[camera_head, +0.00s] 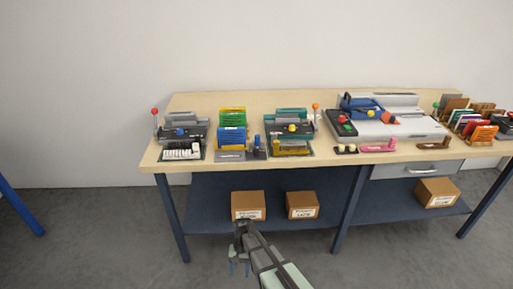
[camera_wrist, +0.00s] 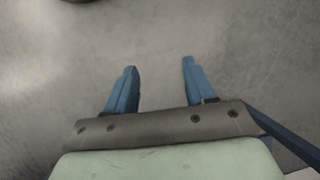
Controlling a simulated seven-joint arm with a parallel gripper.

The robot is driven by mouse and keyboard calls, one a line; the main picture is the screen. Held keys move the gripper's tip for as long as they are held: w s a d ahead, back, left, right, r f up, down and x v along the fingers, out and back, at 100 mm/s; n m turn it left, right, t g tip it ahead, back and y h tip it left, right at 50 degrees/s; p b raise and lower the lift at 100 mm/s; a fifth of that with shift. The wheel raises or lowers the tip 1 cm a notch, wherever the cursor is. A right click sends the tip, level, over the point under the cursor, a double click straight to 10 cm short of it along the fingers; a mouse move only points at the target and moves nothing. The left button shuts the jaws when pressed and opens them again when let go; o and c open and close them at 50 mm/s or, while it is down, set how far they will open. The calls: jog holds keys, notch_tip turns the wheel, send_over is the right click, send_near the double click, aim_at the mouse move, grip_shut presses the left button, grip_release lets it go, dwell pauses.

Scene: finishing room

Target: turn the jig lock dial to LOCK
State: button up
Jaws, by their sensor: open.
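The jig lock dial cannot be made out for sure, and no LOCK marking is readable. A larger white and blue machine (camera_head: 400,125) at right also carries small coloured knobs. My gripper (camera_head: 239,269) is low in front of the bench, well apart from all of these. In the wrist view my gripper (camera_wrist: 160,66) is open and empty, above bare grey floor.
The wooden bench top (camera_head: 200,100) holds yellow and blue racks (camera_head: 232,136), small blocks and a pink item (camera_head: 378,146). Cardboard boxes (camera_head: 248,204) stand on the lower shelf (camera_head: 200,213). A bench leg (camera_head: 344,218) stands right of my gripper. The floor in front is clear.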

jog(key=w+a+r+t, duration=0.1)
jog(key=w+a+r, duration=1.3)
jog(key=a+r, duration=0.1)
jog(key=w+a+r+t, duration=0.1)
jog(key=w+a+r, duration=0.1)
jog(key=w+r, duration=0.5)
notch_tip(320, 180, up, 30)
jog(key=m+t+h, duration=0.1)
jog(key=m+t, duration=0.1)
jog(key=m, duration=0.6)
send_over(257, 148)
notch_tip(257, 148, down, 14)
jog(key=shift+a+r, duration=0.1)
jog(key=shift+r, duration=0.15)
jog(key=shift+c, duration=0.2)
